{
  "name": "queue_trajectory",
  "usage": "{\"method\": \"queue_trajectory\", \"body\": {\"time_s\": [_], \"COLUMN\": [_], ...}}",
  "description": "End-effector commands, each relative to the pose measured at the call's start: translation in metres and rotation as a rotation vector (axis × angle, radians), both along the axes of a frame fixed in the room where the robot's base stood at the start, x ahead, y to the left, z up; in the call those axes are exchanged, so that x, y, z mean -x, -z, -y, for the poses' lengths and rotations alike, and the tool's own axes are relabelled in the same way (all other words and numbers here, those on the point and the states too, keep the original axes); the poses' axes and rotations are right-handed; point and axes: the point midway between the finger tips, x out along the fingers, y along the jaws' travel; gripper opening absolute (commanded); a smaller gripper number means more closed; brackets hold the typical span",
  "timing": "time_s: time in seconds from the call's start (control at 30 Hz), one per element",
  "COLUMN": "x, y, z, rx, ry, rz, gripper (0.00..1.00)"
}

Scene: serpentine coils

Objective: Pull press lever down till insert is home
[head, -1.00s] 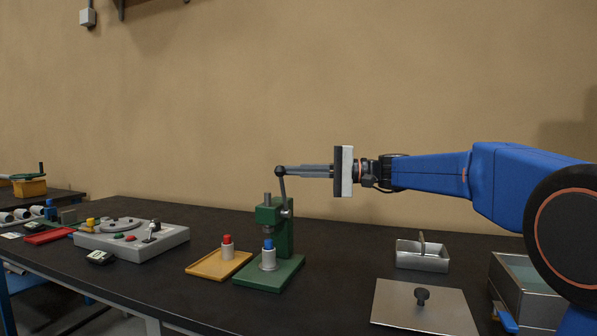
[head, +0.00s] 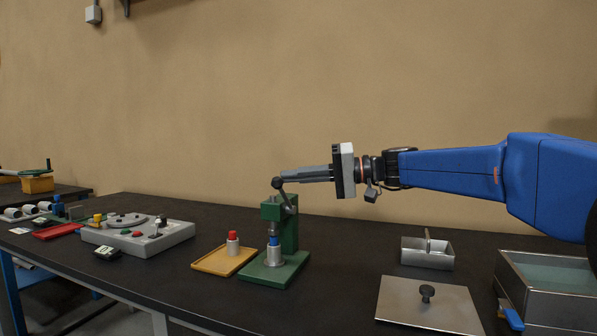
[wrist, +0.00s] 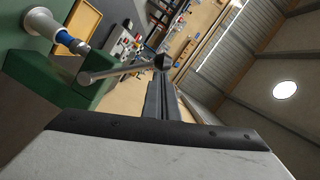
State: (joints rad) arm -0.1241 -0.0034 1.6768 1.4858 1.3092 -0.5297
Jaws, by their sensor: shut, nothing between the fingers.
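The green press (head: 290,232) stands on the bench. Its lever (head: 284,194) leans up and left from the pivot to a dark ball knob (head: 277,183). The lever also shows in the wrist view (wrist: 115,71). My gripper (head: 284,177) is shut and empty. Its fingertips lie against or just above the knob; I cannot tell if they touch. Under the ram (head: 273,230) a blue insert (head: 273,241) sits in a grey holder (head: 274,252). The ram's lower end is at or very near the insert's top. The insert also shows in the wrist view (wrist: 68,38).
A yellow tray (head: 213,265) with a red-topped grey piece (head: 233,243) lies left of the press. A grey control box (head: 170,238) is further left. A metal box (head: 418,256), a knobbed plate (head: 395,302) and a liquid-filled basin (head: 520,310) are on the right.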

Motion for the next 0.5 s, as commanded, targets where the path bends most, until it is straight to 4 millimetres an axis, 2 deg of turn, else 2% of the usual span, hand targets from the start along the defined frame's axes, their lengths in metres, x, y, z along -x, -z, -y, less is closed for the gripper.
{"method": "queue_trajectory", "body": {"time_s": [0.2, 0.5], "x": [0.021, 0.04], "y": [0.015, 0.041], "z": [-0.008, -0.015], "rx": [0.071, 0.161], "ry": [-0.002, -0.003], "rz": [0.192, 0.438], "gripper": [0.0, 0.0]}}
